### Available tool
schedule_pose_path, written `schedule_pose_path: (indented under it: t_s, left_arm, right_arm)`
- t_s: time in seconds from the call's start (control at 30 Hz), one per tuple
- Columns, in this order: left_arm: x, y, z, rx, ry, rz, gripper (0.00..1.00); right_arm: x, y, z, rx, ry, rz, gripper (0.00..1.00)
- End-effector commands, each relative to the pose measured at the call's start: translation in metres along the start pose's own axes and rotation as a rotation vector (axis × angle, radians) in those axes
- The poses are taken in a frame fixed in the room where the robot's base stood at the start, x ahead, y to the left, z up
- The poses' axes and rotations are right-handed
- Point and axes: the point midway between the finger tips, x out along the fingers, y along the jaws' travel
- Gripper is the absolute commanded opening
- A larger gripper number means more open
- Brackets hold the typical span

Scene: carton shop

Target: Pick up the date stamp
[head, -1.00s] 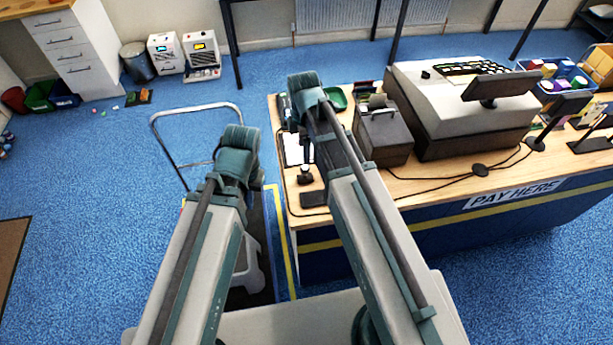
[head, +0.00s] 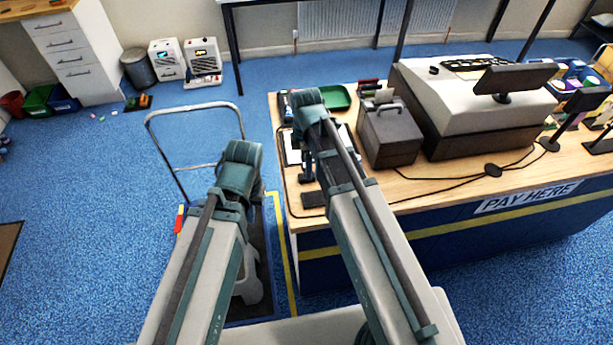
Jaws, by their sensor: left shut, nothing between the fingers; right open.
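A small dark upright thing (head: 307,171) stands near the left end of the wooden counter (head: 436,186), partly behind my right arm. It may be the date stamp, but it is too small to be sure. A flat dark pad (head: 314,199) lies just in front of it. My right arm reaches over the counter's left end, and my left arm over the floor and trolley beside it. Both arms hide what is beyond their far joints. I cannot make out either gripper's fingers.
A dark grey box with a handle (head: 388,137) and a large till (head: 455,110) stand right of my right arm. A green tray (head: 336,97) lies at the counter's back. Cables cross the counter. A trolley with a metal handle (head: 193,108) stands on the left.

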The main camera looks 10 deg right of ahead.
Motion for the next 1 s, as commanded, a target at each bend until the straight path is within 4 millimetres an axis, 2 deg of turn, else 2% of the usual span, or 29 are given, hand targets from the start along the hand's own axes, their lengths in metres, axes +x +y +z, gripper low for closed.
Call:
schedule_pose_path:
  t_s: [0.03, 0.3, 0.6, 1.0]
  left_arm:
    - [0.011, 0.001, -0.001, 0.0, 0.0, 0.0, 0.0]
    - [0.041, 0.004, -0.002, -0.001, 0.0, 0.0, 0.0]
    - [0.041, 0.004, -0.002, -0.001, 0.0, 0.0, 0.0]
    - [0.041, 0.004, -0.002, -0.001, 0.0, 0.0, 0.0]
  right_arm:
    - [0.012, -0.002, 0.0, 0.0, 0.0, 0.0, 0.72]
    - [0.041, -0.004, 0.0, 0.0, 0.0, 0.0, 0.72]
    - [0.041, -0.004, 0.0, 0.0, 0.0, 0.0, 0.7]
    - [0.041, -0.004, 0.0, 0.0, 0.0, 0.0, 0.0]
